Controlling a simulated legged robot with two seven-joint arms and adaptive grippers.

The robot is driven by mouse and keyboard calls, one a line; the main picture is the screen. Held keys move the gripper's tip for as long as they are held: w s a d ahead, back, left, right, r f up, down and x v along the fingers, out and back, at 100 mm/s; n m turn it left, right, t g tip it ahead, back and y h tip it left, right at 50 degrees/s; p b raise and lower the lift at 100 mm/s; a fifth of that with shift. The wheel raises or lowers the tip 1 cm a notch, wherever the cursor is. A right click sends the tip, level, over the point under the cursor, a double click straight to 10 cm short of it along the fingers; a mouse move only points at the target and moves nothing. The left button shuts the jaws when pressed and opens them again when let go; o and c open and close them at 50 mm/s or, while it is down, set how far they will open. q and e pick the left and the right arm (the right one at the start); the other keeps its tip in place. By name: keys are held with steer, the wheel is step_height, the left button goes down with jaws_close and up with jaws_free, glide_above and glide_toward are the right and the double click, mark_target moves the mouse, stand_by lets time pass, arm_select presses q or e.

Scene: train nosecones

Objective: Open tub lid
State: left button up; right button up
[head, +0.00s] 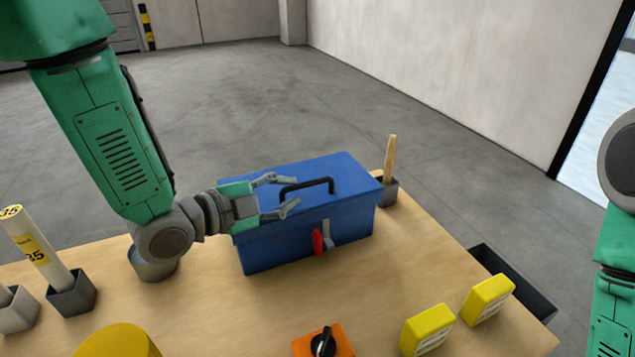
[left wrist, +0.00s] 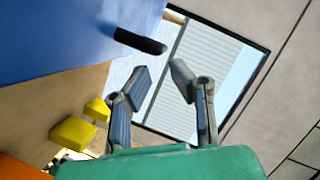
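The blue tub (head: 305,230) stands on the wooden table with its lid (head: 345,170) shut. A black handle (head: 307,186) is on top of the lid, and a red and grey latch (head: 322,238) is on the front face. My left gripper (head: 292,193) is open and empty, its fingers over the left part of the lid and pointing towards the handle. In the left wrist view the open fingertips (left wrist: 160,75) show beside the handle's dark end (left wrist: 140,41), apart from it. Of my right arm only links show at the right edge; its gripper is out of view.
Yellow boxes (head: 428,329) and an orange block with a black knob (head: 323,342) are at the front. A grey holder with a wooden stick (head: 390,165) stands behind the tub. A round metal pot (head: 153,264) and tube holders (head: 72,292) are left. A dark bin (head: 530,292) is right.

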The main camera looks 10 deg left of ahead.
mark_target(307, 186)
arm_select(q)
steer(key=x, duration=0.4)
steer(key=a+x, duration=0.1)
steer(key=shift+w+d+f, duration=0.25)
steer(key=shift+w, duration=0.35)
steer(key=shift+w+d, duration=0.2)
steer(key=shift+d, duration=0.5)
steer(key=c, duration=0.4)
steer(key=shift+a, duration=0.1)
jaws_close()
